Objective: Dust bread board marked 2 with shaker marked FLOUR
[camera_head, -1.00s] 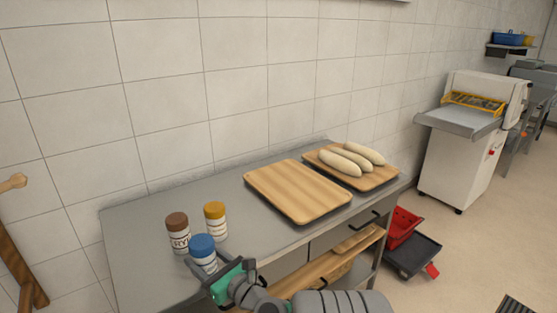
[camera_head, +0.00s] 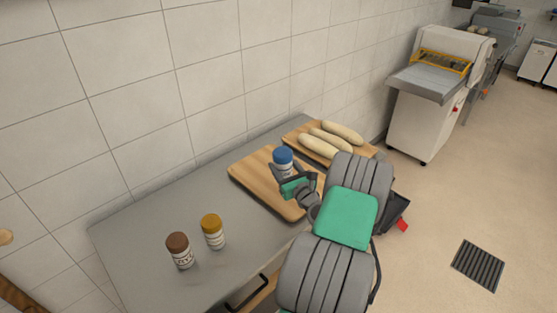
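My gripper (camera_head: 287,176) is shut on a shaker with a blue cap (camera_head: 283,156). It holds the shaker roughly upright above the empty wooden board (camera_head: 253,178). The shaker's label is hidden. A second wooden board (camera_head: 297,137), behind and to the right, carries several pale long loaves (camera_head: 325,144). No number can be read on either board. A brown-capped shaker (camera_head: 180,251) and a yellow-capped shaker (camera_head: 213,232) stand upright at the front left of the table. The brown one has dark lettering, too small here to read fully.
The grey table (camera_head: 150,222) is clear to the left of the empty board. A tiled wall runs along its back. A white machine (camera_head: 432,115) stands beyond the table at the right. A floor grate (camera_head: 478,265) lies at the lower right. My arm hides the table's right end.

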